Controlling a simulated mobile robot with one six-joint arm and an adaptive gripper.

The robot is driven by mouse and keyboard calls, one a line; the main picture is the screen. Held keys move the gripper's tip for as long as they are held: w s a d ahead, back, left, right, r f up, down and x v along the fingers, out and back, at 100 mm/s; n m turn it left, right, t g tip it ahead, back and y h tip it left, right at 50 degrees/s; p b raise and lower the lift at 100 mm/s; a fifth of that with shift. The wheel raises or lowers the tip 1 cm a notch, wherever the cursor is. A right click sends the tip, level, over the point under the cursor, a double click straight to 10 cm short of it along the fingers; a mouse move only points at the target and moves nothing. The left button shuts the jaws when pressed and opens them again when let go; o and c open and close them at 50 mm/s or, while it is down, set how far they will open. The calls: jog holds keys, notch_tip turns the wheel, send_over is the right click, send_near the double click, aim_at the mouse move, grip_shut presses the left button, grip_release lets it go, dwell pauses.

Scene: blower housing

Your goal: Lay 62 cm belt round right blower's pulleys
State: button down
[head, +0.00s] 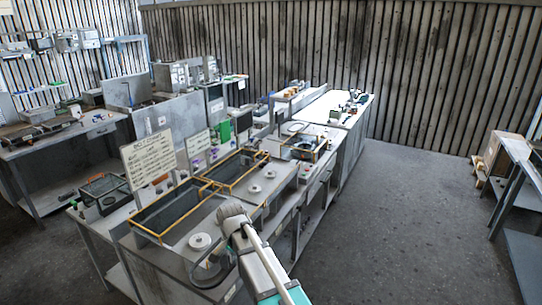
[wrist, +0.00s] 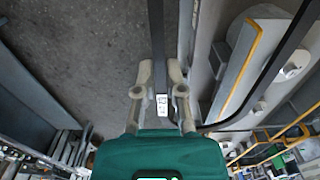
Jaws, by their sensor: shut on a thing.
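My gripper (wrist: 162,80) is shut on a black belt (wrist: 157,35) in the wrist view. A small white tag (wrist: 163,105) is on the belt between the fingers; its print is too small to read surely. A second black strand (wrist: 285,52) curves away at right. In the head view a dark loop (head: 196,279) shows left of my arm; the fingers are hidden there. The right blower's housing (head: 262,156) has a yellow-edged opening. Two pale round pulleys (head: 255,188) and (head: 270,174) stand bare in front of it, apart from the belt.
The left blower's housing (head: 142,231) has a yellow-edged opening and a pale pulley (head: 200,242) in front. A printed board (head: 148,158) stands behind the housings. More benches are at the left and far end. The floor (head: 420,215) at right is clear.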

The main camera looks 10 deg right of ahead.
notch_tip(320, 180, down, 14)
jog(key=b, duration=1.3)
jog(key=shift+s, duration=0.25)
